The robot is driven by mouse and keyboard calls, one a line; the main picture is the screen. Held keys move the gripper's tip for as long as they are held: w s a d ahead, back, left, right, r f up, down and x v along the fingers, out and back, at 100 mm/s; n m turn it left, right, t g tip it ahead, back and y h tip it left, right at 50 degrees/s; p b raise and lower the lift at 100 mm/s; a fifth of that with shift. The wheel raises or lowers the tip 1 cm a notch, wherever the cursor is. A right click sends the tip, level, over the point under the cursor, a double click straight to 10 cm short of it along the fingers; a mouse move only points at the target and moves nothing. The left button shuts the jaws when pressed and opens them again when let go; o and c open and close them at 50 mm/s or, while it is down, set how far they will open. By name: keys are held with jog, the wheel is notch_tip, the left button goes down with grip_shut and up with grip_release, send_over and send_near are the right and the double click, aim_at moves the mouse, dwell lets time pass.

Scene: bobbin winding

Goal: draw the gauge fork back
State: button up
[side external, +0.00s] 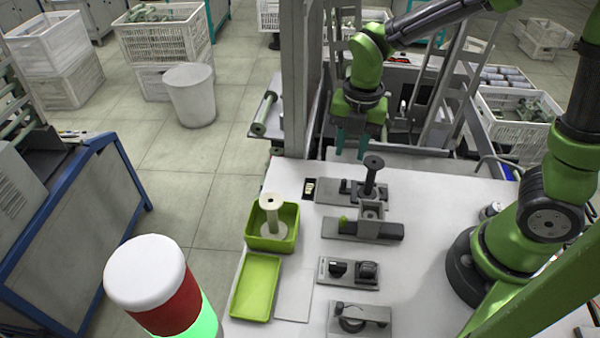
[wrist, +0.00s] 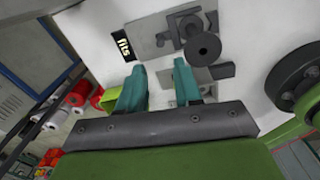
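A grey block with an upright slotted piece (side external: 371,209) sits on a dark rail and has a green tip at its left end; it looks like the gauge fork, but I cannot be sure. Behind it a black bobbin (side external: 373,165) stands upright on a grey base plate (side external: 328,190). The bobbin also shows in the wrist view (wrist: 203,49), with part of the grey block (wrist: 222,71) beside it. My gripper (side external: 350,150) is above the table's back edge, behind and left of the bobbin, apart from everything. Its two teal fingers stand apart and empty in the wrist view (wrist: 158,72).
A green bin (side external: 288,232) holding a pale spool (side external: 269,213) and an empty green tray (side external: 256,287) are on the left. A knob panel (side external: 349,273) and another fixture (side external: 358,319) stand nearer. A small black label (side external: 309,187) lies by the base plate. A post (side external: 297,80) rises behind.

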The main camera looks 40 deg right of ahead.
aim_at(344, 180)
jog(key=shift+w+a+f+n, duration=0.1)
jog(key=shift+w+f+n, duration=0.1)
jog(key=shift+f+n, duration=0.9)
jog(key=shift+f, duration=3.35)
jog(key=shift+c, duration=0.5)
jog(key=c, duration=0.5)
